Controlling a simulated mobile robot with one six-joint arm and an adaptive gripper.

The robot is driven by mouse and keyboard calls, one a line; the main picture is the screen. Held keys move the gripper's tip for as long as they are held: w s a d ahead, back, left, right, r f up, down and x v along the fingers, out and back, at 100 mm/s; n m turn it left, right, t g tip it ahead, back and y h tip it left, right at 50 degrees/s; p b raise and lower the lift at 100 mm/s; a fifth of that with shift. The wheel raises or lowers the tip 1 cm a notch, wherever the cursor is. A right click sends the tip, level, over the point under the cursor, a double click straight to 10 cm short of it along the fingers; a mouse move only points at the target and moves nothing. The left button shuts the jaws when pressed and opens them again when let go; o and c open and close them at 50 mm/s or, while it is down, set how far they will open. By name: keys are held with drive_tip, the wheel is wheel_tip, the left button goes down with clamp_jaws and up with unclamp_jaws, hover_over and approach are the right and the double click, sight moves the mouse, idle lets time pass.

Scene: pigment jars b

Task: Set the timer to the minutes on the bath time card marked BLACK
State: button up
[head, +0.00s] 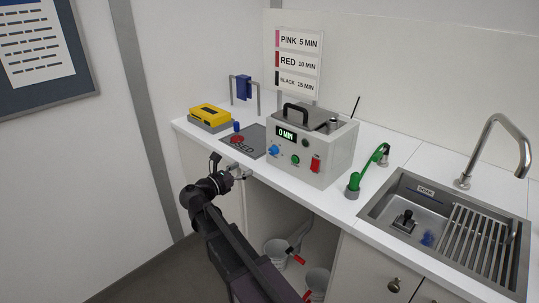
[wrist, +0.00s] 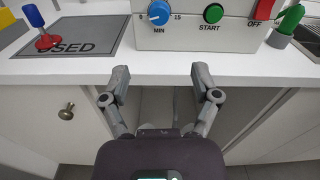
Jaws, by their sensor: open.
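The bath time card (head: 298,62) stands behind the machine and reads PINK 5 MIN, RED 10 MIN, BLACK 15 MIN. The grey bath machine (head: 331,150) has a display (head: 286,134) showing green digits that look like 0 MIN. Its blue timer knob (head: 274,150), marked MIN, also shows in the wrist view (wrist: 159,12), with 15 to its right. A green START button (wrist: 213,14) and a red OFF switch (wrist: 263,9) are right of the knob. My gripper (wrist: 161,80) is open and empty at the counter's front edge, in front of and below the knob, touching nothing visible.
A grey mat marked USED (wrist: 84,44) lies left of the machine, with a red-based, blue-handled item (wrist: 44,32) on it. A yellow box (head: 210,114) sits farther left. A green-handled item (head: 367,170) and the sink (head: 397,226) are to the right.

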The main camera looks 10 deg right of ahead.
sight(271, 153)
drive_tip(key=shift+w, duration=0.1)
drive_tip(key=x, duration=1.3)
drive_tip(key=shift+w+d, duration=0.2)
drive_tip(key=shift+d, duration=0.15)
clamp_jaws()
drive_tip(key=shift+a, duration=0.2)
drive_tip(key=shift+d, duration=0.1)
